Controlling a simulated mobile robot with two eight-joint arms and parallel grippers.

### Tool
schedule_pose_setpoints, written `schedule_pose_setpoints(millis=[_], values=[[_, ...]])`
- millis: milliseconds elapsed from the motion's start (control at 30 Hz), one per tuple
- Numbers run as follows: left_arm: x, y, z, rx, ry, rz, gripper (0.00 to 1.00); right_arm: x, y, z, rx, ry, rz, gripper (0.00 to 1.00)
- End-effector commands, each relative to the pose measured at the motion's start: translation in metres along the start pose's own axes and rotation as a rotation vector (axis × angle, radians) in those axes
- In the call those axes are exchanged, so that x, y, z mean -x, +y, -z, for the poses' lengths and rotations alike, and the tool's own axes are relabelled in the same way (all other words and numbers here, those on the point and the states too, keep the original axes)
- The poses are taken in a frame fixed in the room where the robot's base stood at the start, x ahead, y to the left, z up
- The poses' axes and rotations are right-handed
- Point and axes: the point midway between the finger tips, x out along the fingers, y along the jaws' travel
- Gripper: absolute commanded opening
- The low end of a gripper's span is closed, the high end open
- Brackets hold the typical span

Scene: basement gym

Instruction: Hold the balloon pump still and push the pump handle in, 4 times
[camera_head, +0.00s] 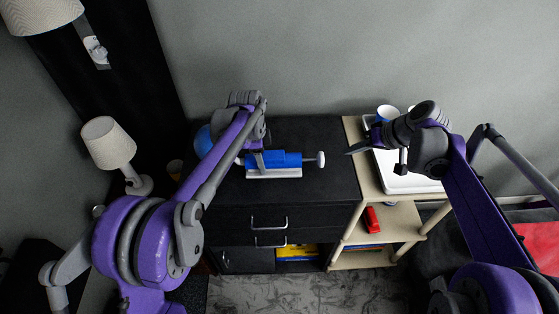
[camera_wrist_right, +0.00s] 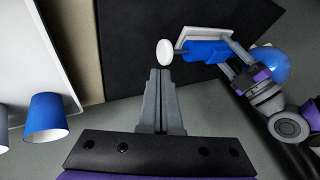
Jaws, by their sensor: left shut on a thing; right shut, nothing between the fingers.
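The balloon pump has a blue body (camera_head: 280,158) on a white base (camera_head: 275,173) and lies on the black cabinet top. Its white pump handle (camera_head: 320,159) sticks out to the right, with a rod showing between knob and body. A blue balloon (camera_head: 203,141) is at the left end, partly behind my left arm. My left gripper (camera_head: 258,161) is shut on the pump body at its left part. My right gripper (camera_head: 348,153) is shut and empty, to the right of the handle. In the right wrist view its fingertips (camera_wrist_right: 159,71) point at the knob (camera_wrist_right: 164,51), seemingly just short of it.
A light shelf (camera_head: 374,190) stands right of the black cabinet (camera_head: 325,137). It carries a white tray (camera_head: 405,184) and blue cups (camera_head: 387,113), close under my right arm. A lamp (camera_head: 109,144) stands at the left. The cabinet top in front of the pump is clear.

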Motion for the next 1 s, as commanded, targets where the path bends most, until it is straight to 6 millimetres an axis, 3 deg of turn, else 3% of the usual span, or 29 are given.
schedule_pose_setpoints(millis=[267,567,867,1000], values=[[0.000,0.000,0.000,0.000,0.000,0.000,0.00,0.000,0.001,0.000,0.000,0.000,0.000,0.00],[0.000,0.000,0.000,0.000,0.000,0.000,0.00,0.023,0.045,0.001,-0.002,0.000,0.001,0.00],[0.000,0.000,0.000,0.000,0.000,0.000,0.00,0.023,0.045,0.001,0.001,-0.001,0.002,0.00],[0.000,0.000,0.000,0.000,0.000,0.000,0.00,0.014,0.045,0.001,0.001,-0.001,0.003,0.00]])
